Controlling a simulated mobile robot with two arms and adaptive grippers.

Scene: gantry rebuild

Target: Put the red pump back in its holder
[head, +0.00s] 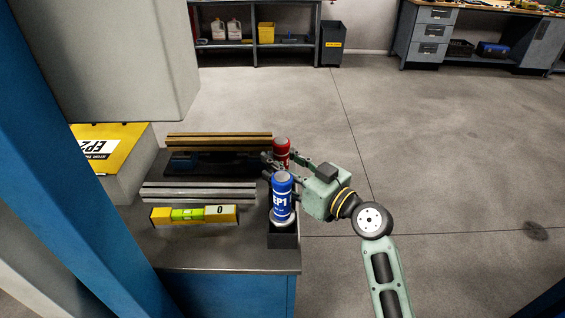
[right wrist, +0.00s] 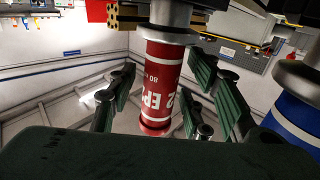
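The red pump (head: 282,149) stands upright at the right edge of the bench, just behind the blue EP1 pump (head: 282,200). Its lower part is hidden in the head view. In the right wrist view the picture is turned over, and the red pump (right wrist: 164,85) shows between my right fingers with its grey end at the top. My right gripper (head: 282,164) reaches in from the right. Its fingers (right wrist: 163,90) stand either side of the pump with small gaps, so it looks open. Whether the pump's base sits in a holder is not clear. My left gripper is out of view.
The blue pump stands in a dark holder (head: 284,238) close to my gripper. A yellow level (head: 195,214), metal rails (head: 200,192) and brass-coloured bars (head: 220,139) lie on the bench (head: 215,256) to the left. Open floor (head: 450,170) is to the right.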

